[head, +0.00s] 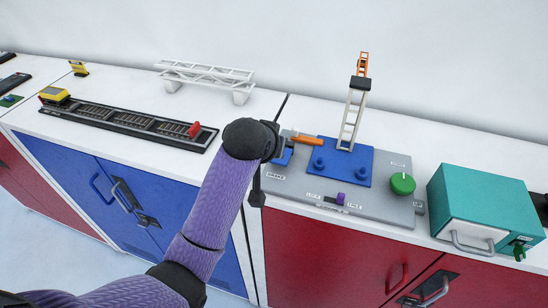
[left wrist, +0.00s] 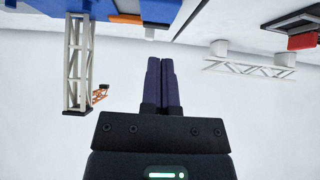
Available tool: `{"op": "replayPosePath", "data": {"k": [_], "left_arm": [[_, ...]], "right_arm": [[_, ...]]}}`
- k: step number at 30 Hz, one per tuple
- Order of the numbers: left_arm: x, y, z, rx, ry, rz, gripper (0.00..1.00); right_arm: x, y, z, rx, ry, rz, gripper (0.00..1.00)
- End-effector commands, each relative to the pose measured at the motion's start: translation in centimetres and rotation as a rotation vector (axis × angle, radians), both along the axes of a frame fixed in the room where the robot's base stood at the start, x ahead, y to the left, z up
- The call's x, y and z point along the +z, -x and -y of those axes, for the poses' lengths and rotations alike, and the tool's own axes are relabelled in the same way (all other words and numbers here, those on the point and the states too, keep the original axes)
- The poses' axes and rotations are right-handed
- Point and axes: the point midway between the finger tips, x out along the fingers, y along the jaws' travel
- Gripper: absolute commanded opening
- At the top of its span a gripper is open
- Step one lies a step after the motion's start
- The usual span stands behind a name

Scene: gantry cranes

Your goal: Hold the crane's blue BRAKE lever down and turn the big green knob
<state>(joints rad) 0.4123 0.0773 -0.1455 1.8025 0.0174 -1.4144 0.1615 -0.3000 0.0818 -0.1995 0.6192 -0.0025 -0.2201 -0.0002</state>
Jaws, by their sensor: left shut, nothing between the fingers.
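The crane's grey base panel (head: 385,220) lies on the right cabinet. The big green knob (head: 402,184) stands at its right end, unobstructed. A blue part (head: 284,157), probably the BRAKE lever, shows behind my left wrist above the BRAKE label (head: 276,177). It is partly hidden, so I cannot tell whether it is down. My left gripper (head: 268,142) is over the panel's left end, its fingertips hidden in the head view. In the left wrist view its purple fingers (left wrist: 160,80) are shut together with nothing between them. Contact with the lever cannot be seen. My right gripper is out of view.
The crane tower (head: 351,122) stands on a blue plate (head: 340,175). An orange bar (head: 306,140) is close beside my left gripper. A purple slider (head: 340,198) sits at the panel's front. A teal box (head: 484,205) stands right of the knob. A white truss (head: 205,76) stands left.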

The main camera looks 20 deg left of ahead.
Motion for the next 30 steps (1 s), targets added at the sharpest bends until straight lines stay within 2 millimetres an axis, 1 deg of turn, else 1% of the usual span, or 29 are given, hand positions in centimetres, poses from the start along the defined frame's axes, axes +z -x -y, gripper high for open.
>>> {"op": "replayPosePath", "data": {"k": [2,3,6,9,12,22,30], "left_arm": [[-1.2,-1.1,0.0,0.001,-0.001,-0.004,0.0],[-2.0,-0.9,0.0,0.0,-0.001,-0.004,0.0],[-3.5,-0.9,0.0,0.001,-0.001,-0.003,0.0],[-4.5,-0.9,0.0,0.001,-0.001,-0.002,0.0],[-4.9,-0.9,0.0,0.001,-0.001,0.0,0.0],[-5.0,-0.8,0.0,0.001,-0.001,0.007,0.0],[-7.0,-0.3,0.0,0.0,0.0,0.207,0.0]], "right_arm": [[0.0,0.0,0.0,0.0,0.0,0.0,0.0],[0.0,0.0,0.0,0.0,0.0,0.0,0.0],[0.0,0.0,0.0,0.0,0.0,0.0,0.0],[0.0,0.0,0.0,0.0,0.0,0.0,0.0],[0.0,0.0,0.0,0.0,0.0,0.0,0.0],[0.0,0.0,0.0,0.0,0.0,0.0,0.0],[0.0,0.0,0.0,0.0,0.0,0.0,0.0]]}}
